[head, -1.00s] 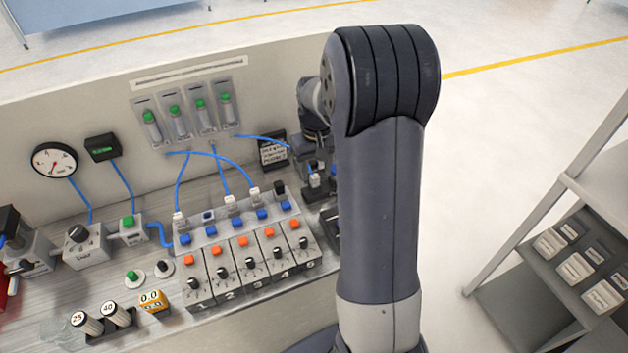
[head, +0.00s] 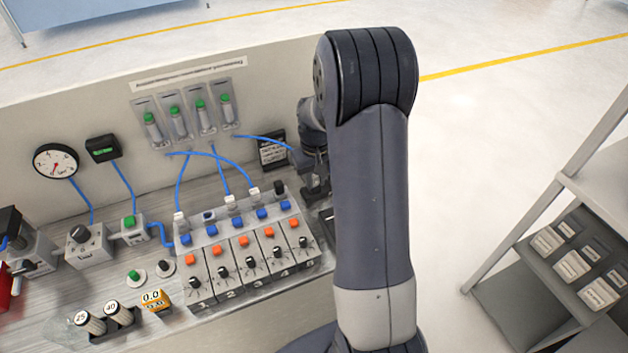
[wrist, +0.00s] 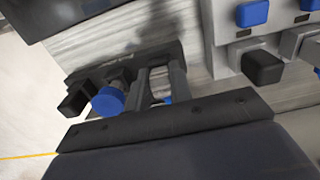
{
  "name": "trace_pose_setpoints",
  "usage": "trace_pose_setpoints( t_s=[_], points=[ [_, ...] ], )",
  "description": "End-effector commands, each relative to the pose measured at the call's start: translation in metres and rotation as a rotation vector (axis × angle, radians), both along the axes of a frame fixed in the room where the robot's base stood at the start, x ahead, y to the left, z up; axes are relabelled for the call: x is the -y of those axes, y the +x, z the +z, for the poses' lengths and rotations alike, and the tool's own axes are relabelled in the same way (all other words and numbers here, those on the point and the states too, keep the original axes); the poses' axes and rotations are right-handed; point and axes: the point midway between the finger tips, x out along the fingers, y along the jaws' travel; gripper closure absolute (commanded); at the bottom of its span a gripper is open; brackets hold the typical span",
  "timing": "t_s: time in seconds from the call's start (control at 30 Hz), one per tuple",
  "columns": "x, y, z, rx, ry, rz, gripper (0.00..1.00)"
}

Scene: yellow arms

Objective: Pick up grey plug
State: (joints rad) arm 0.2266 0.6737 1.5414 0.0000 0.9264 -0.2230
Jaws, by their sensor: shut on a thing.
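My gripper (head: 315,188) is low behind the control panel's right end, partly hidden by my arm in the head view. In the wrist view my gripper (wrist: 125,80) is shut, with a round blue end (wrist: 108,100) showing among its dark fingers. A small grey part beside the blue end looks like the grey plug, mostly covered by the fingers. I cannot make out the plug in the head view now. Whether the plug is clear of the surface below cannot be told.
The panel (head: 245,245) carries blue and orange buttons, knobs and several pale plugs with tubes. A black plug (head: 279,187) sits at its back right corner, close to my gripper; it also shows in the wrist view (wrist: 262,68).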

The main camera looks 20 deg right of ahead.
Motion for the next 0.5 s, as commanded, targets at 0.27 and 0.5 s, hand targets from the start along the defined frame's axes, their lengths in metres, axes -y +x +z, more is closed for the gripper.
trace_pose_setpoints(
  t_s=[0.27,0.5],
  points=[
    [0.0000,0.0001,0.0002,0.000,0.000,0.000,1.00],
    [0.0002,0.0007,0.0066,0.003,-0.001,0.000,1.00]
  ],
)
